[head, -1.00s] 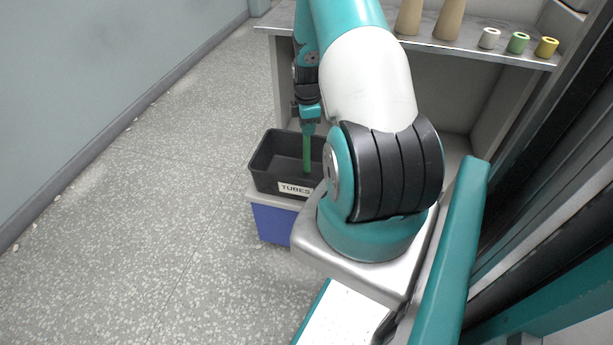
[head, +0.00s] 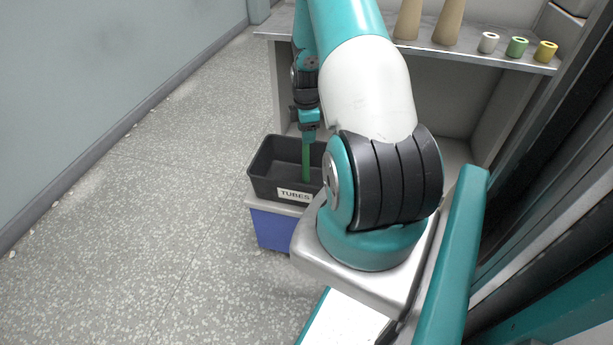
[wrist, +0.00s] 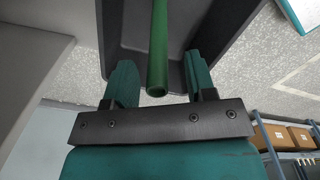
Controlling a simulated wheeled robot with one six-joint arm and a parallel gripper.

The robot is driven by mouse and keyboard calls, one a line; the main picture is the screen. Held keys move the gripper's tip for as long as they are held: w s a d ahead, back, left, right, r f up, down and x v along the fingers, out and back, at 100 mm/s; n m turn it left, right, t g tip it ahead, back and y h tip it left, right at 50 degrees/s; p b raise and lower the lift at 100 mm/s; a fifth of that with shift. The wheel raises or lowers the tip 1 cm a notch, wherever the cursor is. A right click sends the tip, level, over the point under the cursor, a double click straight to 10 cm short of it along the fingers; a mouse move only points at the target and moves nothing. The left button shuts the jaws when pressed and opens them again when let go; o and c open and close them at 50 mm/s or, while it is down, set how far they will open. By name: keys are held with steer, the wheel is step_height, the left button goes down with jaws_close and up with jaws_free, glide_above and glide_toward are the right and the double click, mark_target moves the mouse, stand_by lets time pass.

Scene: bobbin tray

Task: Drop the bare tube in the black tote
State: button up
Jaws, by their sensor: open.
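The bare tube (head: 306,163) is green and stands upright inside the black tote (head: 262,187), which bears a TUBES label. My gripper (head: 309,132) is above the tote, pointing down, at the tube's upper end. In the wrist view, my gripper's fingers (wrist: 161,78) are apart, with the green tube (wrist: 158,45) between them and a gap showing on each side. The tube's near end lies close to the palm. The tote (wrist: 112,30) shows beyond the fingers. Whether the tube's lower end touches the tote floor is hard to tell.
The tote rests on a blue box-like stand (head: 272,228). A grey shelf (head: 480,55) behind holds two tan cones (head: 449,22) and white (head: 488,42), green (head: 517,47) and yellow (head: 545,51) bobbins. The floor to the left is clear up to the wall.

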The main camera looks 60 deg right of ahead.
step_height(320, 180, up, 16)
steer(key=p, duration=0.2)
steer(key=shift+s+a, duration=0.1)
stand_by(0.3)
steer(key=w+a+r+y, duration=0.15)
steer(key=a+r, duration=0.25)
steer(key=a, duration=0.6)
steer(key=w+a+r+t, duration=0.1)
steer(key=w+a+r, duration=0.15)
steer(key=a, duration=0.75)
steer(key=w+a+r+y, duration=0.1)
steer(key=a+r, duration=0.4)
steer(key=a, duration=0.5)
steer(key=s+a+r+m+g+y, duration=0.1)
steer(key=s+a+r, duration=0.1)
steer(key=s+a, duration=0.7)
steer(key=s+a+r+y, duration=0.1)
steer(key=s+a+r, duration=0.1)
steer(key=s+a, duration=0.65)
step_height(320, 180, up, 16)
steer(key=p, duration=1.6)
steer(key=shift+w+a+m, duration=0.3)
steer(key=shift+w+a, duration=0.05)
